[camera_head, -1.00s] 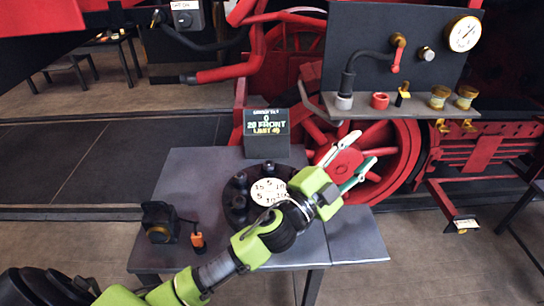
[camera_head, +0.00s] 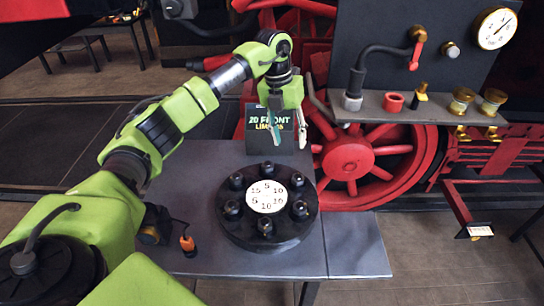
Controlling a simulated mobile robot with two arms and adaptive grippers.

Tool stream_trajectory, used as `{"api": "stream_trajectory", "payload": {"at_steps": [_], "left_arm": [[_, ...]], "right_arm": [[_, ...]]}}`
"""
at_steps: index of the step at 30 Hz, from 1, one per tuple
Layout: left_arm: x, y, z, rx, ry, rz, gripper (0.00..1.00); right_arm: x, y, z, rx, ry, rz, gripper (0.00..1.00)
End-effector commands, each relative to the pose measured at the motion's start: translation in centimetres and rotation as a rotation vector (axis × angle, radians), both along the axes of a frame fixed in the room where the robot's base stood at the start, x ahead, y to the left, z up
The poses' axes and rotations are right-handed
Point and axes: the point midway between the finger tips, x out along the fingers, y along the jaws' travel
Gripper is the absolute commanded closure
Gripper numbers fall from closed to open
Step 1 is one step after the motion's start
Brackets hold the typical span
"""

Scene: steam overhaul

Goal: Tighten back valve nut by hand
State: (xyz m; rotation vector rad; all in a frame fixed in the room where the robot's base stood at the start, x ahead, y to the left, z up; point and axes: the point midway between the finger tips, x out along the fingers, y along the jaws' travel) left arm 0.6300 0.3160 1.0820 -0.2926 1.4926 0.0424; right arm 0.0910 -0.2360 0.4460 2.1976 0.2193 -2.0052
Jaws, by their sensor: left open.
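A round black valve cover (camera_head: 232,222) lies on the grey table, with a white numbered dial plate (camera_head: 266,196) at its centre. Several black nuts stand in a ring around the plate. The back nut (camera_head: 267,169) is at the ring's far side and is in plain view. My left gripper (camera_head: 288,128) points down with its fingers apart and empty. In the picture it is above and slightly right of the back nut, overlapping the display sign; its exact height is hard to tell. My right gripper is not in view.
A dark display sign (camera_head: 262,143) with green and yellow text stands behind the cover, partly hidden by my left gripper. A black device (camera_head: 155,222) with an orange-tipped tool (camera_head: 187,243) is left of the cover. A grey shelf (camera_head: 420,113) with fittings and a red wheel (camera_head: 350,157) are behind right.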

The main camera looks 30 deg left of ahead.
Motion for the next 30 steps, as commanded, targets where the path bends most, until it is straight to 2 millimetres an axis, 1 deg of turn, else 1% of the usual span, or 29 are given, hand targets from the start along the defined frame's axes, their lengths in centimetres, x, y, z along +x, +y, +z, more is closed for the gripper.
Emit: {"api": "stream_trajectory", "payload": {"at_steps": [1,3,6,8,10,14,24,27,30], "left_arm": [[-0.5,2.4,1.0,0.054,0.028,0.041,0.58],[-1.2,4.5,1.8,0.107,0.063,0.079,0.58],[-1.9,6.1,2.3,0.143,0.091,0.109,0.58],[-2.0,6.4,2.2,0.151,0.098,0.115,0.58],[-2.1,6.4,1.6,0.151,0.100,0.114,0.58],[-2.2,6.3,-0.5,0.150,0.102,0.112,0.58],[-2.1,6.2,-7.6,0.147,0.101,0.111,0.58],[-2.1,6.2,-9.2,0.147,0.098,0.111,0.58],[-2.0,6.1,-10.3,0.146,0.097,0.111,0.58]], "right_arm": [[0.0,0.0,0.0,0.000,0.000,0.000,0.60],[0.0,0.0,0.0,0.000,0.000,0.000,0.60],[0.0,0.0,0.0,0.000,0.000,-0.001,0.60],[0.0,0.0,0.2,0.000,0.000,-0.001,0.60],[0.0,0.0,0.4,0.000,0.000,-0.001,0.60],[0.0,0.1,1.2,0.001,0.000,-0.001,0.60],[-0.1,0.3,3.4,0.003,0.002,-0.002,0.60],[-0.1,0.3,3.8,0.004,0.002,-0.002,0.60],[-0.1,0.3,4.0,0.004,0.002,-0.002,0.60]]}}
